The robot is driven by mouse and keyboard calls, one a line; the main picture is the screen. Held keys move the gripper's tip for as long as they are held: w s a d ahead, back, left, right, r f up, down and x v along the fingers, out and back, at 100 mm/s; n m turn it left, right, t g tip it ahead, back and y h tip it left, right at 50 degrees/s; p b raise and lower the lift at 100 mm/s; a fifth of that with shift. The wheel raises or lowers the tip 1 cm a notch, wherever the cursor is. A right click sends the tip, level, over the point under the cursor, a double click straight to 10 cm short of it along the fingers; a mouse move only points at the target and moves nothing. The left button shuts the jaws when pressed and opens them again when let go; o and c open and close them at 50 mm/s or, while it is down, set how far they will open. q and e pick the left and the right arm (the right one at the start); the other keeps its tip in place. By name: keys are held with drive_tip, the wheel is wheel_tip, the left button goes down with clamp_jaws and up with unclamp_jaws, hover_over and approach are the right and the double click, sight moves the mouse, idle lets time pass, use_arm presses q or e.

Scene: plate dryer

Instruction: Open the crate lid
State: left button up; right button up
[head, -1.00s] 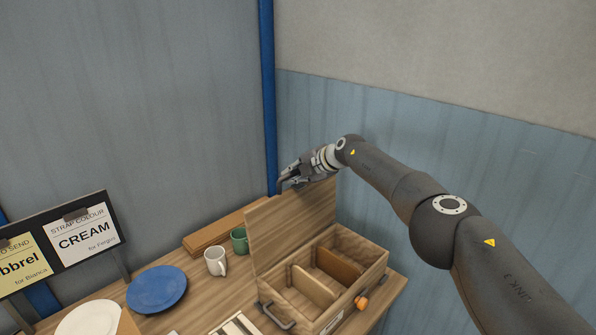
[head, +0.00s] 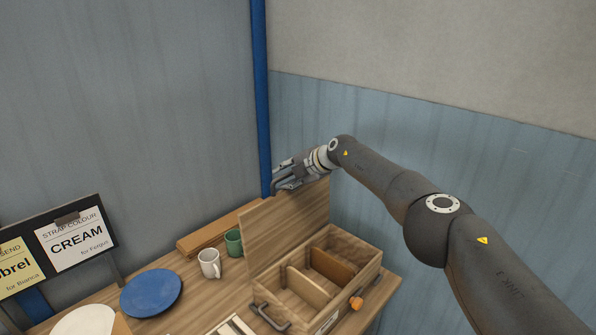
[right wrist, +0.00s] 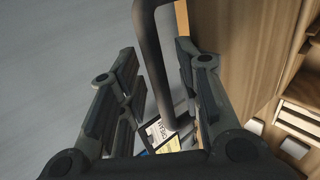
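The wooden crate (head: 329,318) stands on the table with its inside exposed and dividers showing. Its lid (head: 290,222) stands up, roughly upright, along the crate's left side. My right gripper (head: 281,183) is at the lid's top edge. In the right wrist view, a dark bar handle (right wrist: 155,70) passes between the fingers of the right gripper (right wrist: 158,95). The fingers are apart, with a gap on the handle's right. Whether the left finger touches the handle is unclear. My left gripper is out of view.
A white mug (head: 209,263), a green mug (head: 234,243) and a blue plate (head: 151,292) stand left of the crate. An orange piece (head: 356,303) is at the crate's side. A sign board (head: 108,228) is at the left. Walls close off the back and right.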

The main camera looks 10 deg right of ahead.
drive_tip(key=shift+v, duration=0.9)
drive_tip(key=shift+s+d+r, duration=0.3)
drive_tip(key=shift+d, duration=0.1)
drive_tip(key=v, duration=0.9)
drive_tip(key=shift+a+r, duration=0.1)
